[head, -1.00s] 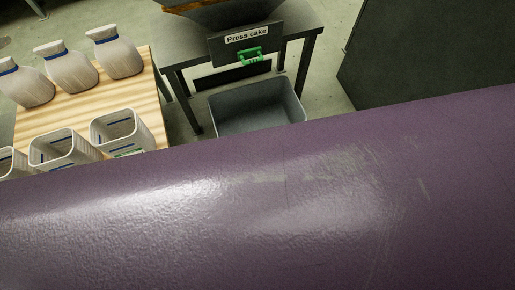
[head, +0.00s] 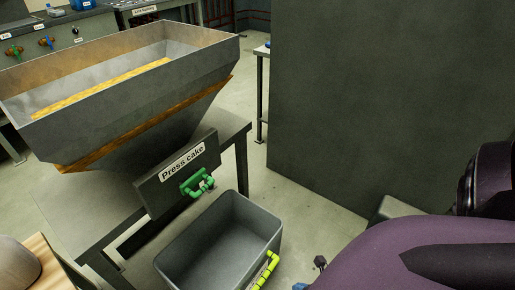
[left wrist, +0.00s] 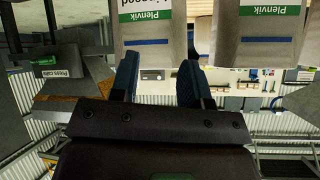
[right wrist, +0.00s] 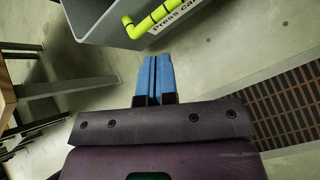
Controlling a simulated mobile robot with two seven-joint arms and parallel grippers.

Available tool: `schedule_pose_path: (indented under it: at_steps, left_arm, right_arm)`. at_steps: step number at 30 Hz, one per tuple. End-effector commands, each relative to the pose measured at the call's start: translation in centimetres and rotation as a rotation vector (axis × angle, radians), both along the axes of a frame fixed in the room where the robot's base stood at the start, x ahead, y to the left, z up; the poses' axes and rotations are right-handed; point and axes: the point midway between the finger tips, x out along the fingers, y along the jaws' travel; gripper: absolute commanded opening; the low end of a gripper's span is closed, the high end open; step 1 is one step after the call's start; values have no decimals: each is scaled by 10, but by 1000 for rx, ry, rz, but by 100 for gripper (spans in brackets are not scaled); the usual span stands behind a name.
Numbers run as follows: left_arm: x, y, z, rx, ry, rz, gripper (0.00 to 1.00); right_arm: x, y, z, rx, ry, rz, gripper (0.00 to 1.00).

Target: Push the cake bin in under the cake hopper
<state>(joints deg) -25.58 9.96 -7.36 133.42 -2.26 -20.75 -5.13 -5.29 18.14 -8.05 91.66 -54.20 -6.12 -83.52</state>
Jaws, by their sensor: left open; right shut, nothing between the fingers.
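The cake bin (head: 268,236) is an open grey tub on the floor with a yellow-green handle (head: 262,270) on its near right side. It looks empty and stands mostly out in front of the cake hopper (head: 130,125), whose plate reads "Press cake" and has a green handle (head: 197,182). How far the bin's back reaches under is hidden. In the right wrist view the bin (right wrist: 95,15) and its handle (right wrist: 150,20) are just ahead of my right gripper (right wrist: 153,58), which is shut and empty, apart from them. My left gripper (left wrist: 157,75) is open and empty, away from the bin.
A large dark cabinet (head: 370,95) stands right of the hopper, with floor between. The hopper's table legs (head: 241,165) flank the bin. A wooden table (head: 55,265) is at lower left.

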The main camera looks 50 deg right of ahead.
Motion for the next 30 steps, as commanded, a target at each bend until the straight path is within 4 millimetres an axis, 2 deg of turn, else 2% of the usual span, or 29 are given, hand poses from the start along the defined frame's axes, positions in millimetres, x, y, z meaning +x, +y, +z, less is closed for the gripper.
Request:
schedule_pose_path:
  at_steps: [1, 4, 9, 14, 30]
  left_arm:
    - [-6, -1, -16, 4, 30, -7, 43]
    - [-4, -3, -19, 9, 30, -17, 43]
    - [-2, -4, -19, 13, 24, -25, 43]
    - [-2, -3, -20, 7, 15, -22, 43]
    - [-3, 2, -26, -44, -87, 11, 43]
  right_arm:
    - [-13, -2, -27, -83, 39, 89, 0]
    - [-14, -4, -46, -209, 51, 233, 0]
    - [-11, -6, -59, -311, 53, 350, 0]
    - [-1, -5, -68, -323, 51, 363, 0]
    - [56, 0, -130, -317, 55, 358, 0]
